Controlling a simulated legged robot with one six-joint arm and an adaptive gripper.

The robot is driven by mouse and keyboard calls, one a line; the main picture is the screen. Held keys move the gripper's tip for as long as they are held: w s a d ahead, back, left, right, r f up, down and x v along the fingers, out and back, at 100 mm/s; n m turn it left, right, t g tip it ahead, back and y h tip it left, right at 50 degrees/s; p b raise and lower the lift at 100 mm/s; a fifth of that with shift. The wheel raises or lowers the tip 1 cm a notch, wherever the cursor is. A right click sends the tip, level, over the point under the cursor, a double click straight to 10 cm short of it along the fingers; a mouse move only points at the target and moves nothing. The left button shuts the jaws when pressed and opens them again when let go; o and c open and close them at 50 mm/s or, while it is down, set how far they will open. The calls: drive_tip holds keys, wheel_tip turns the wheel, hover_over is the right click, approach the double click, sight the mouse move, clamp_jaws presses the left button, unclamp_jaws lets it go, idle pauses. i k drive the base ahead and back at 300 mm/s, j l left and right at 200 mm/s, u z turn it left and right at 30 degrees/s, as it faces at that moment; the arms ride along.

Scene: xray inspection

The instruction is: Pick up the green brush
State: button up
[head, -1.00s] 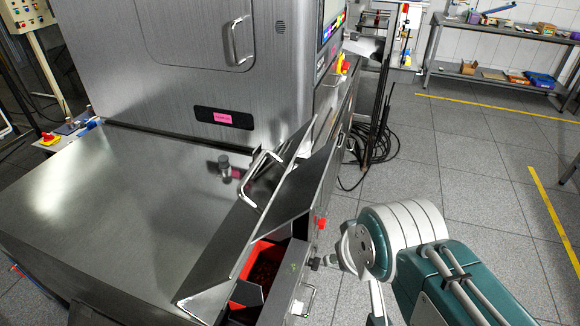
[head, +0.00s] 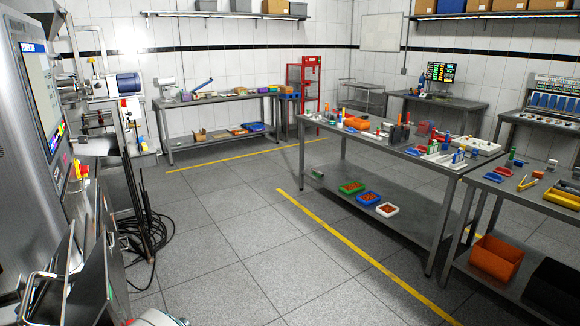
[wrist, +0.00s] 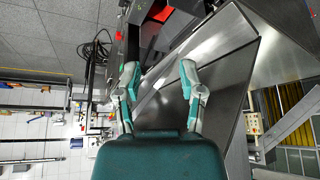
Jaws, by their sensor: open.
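I cannot make out a green brush for certain in any view. Small green items stand among the tools on the middle steel table (head: 420,150) in the head view, too small to identify. My gripper (wrist: 158,78) shows in the wrist view, with its two teal and white fingers spread apart and nothing between them. Beyond the fingers is the steel inspection machine (wrist: 225,50).
The steel machine (head: 28,130) stands close on the left, with black cables (head: 145,235) on the floor beside it. A workbench (head: 215,97) stands at the back wall. An orange bin (head: 496,257) sits low at right. Grey floor (head: 260,240) lies open in the middle.

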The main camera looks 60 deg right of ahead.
sight(513, 150)
drive_tip(key=l+z, duration=0.1)
drive_tip(key=z, duration=1.05)
drive_tip(key=l+z, duration=0.35)
drive_tip(key=i+l+z, duration=0.15)
drive_tip(key=l+z, duration=0.2)
drive_tip(key=i+l+z, duration=0.15)
drive_tip(key=l+z, duration=0.2)
drive_tip(key=l, duration=0.15)
drive_tip(key=i+l+z, duration=0.2)
drive_tip(key=l+z, duration=0.15)
drive_tip(key=i+l+z, duration=0.45)
drive_tip(key=i+l, duration=1.4)
drive_tip(key=i, duration=0.2)
drive_tip(key=u, duration=3.8)
